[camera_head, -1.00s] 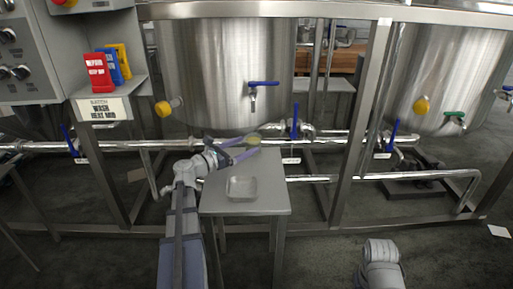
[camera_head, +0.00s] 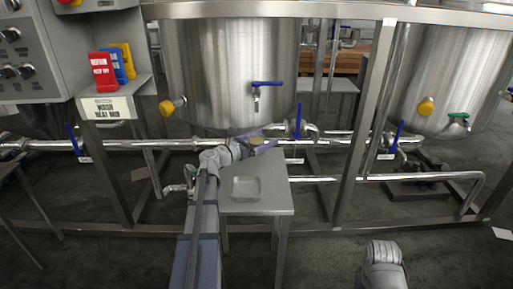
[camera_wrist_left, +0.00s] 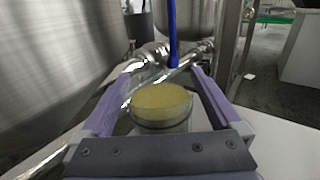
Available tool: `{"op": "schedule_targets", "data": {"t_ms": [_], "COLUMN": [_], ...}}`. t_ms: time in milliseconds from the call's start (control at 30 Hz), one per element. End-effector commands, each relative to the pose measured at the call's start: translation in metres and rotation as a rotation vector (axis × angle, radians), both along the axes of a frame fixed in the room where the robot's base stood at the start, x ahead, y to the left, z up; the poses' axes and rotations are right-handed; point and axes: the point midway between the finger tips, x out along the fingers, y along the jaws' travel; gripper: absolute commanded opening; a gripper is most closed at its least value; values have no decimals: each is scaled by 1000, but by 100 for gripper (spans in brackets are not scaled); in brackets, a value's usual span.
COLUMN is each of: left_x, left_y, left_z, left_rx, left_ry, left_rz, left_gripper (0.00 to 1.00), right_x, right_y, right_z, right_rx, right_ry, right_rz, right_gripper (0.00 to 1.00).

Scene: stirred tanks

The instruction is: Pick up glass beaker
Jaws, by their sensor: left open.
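The glass beaker (camera_wrist_left: 160,105) holds a yellow-tan content and stands between the two purple fingers of my left gripper in the left wrist view. In the head view the beaker (camera_head: 256,141) is small at the back of the steel table, beneath the left tank. My left gripper (camera_head: 260,142) is open around it, one finger on each side. In the left wrist view a gap shows between the beaker and the fingers of the gripper (camera_wrist_left: 158,86). The beaker's lower part is partly hidden by the gripper body. My right gripper's fingers are not visible.
A clear shallow tray (camera_head: 246,188) sits on the small steel table (camera_head: 270,203). A steel tank (camera_head: 225,70) with a blue-handled valve (camera_head: 266,84) hangs behind the table. Pipes (camera_head: 350,179) and frame posts (camera_head: 360,130) stand close behind and to the right.

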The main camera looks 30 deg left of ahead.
Motion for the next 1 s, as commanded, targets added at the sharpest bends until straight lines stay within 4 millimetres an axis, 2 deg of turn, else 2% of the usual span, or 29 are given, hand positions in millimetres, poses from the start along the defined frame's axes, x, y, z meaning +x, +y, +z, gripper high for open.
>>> {"op": "schedule_targets", "data": {"t_ms": [67,900,1000], "left_x": [0,-1,-1], "left_y": [0,0,0], "left_z": [0,0,0], "left_rx": [0,0,0], "left_ry": [0,0,0], "left_rz": [0,0,0], "left_gripper": [97,2,0], "right_x": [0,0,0], "right_y": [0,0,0], "right_z": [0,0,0], "right_rx": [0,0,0], "right_ry": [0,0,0], "right_rz": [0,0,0], "right_gripper": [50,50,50]}}
